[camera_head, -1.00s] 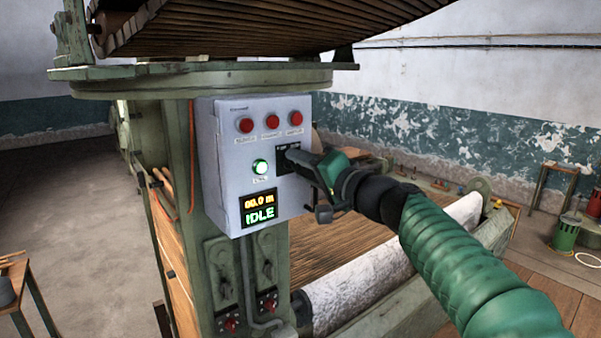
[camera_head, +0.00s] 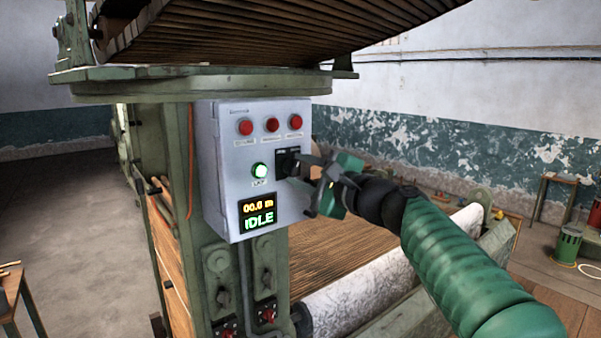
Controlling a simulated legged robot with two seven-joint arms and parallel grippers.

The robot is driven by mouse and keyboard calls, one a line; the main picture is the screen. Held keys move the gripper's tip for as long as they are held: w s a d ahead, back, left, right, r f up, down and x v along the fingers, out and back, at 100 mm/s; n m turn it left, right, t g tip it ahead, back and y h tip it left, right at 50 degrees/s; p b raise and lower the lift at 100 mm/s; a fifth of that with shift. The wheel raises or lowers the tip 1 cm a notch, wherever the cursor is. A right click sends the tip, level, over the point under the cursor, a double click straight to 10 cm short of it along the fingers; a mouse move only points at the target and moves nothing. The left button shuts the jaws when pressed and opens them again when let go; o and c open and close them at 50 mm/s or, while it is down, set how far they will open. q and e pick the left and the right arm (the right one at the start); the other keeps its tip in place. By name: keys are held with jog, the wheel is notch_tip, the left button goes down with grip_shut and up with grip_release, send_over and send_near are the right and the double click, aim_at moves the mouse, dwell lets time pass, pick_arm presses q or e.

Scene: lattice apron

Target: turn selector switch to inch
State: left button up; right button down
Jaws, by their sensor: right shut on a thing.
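The selector switch (camera_head: 287,161) is a black plate with a dark knob on the right of the grey control box (camera_head: 225,185). My right gripper (camera_head: 302,170) reaches it from the right, and its fingers are shut on the switch knob. The fingers hide most of the knob, so its pointing direction and its labels cannot be read. The small display (camera_head: 258,214) on the box shows 00.0 m and IDLE. My left gripper is not in view.
Several red buttons (camera_head: 272,125) line the top of the box. A white roller (camera_head: 370,290) lies under my right arm. A slatted apron (camera_head: 270,40) overhangs the box.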

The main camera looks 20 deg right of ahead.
jog(key=shift+f+m, duration=0.25)
jog(key=shift+m, duration=0.75)
jog(key=shift+f+m, duration=0.2)
jog(key=shift+m, duration=0.8)
jog(key=c, duration=1.1)
grip_release()
jog(key=shift+o, duration=0.9)
jog(key=shift+d+r, duration=0.1)
jog(key=b+v, duration=0.6)
jog(key=v, duration=1)
jog(key=shift+s+d, duration=0.25)
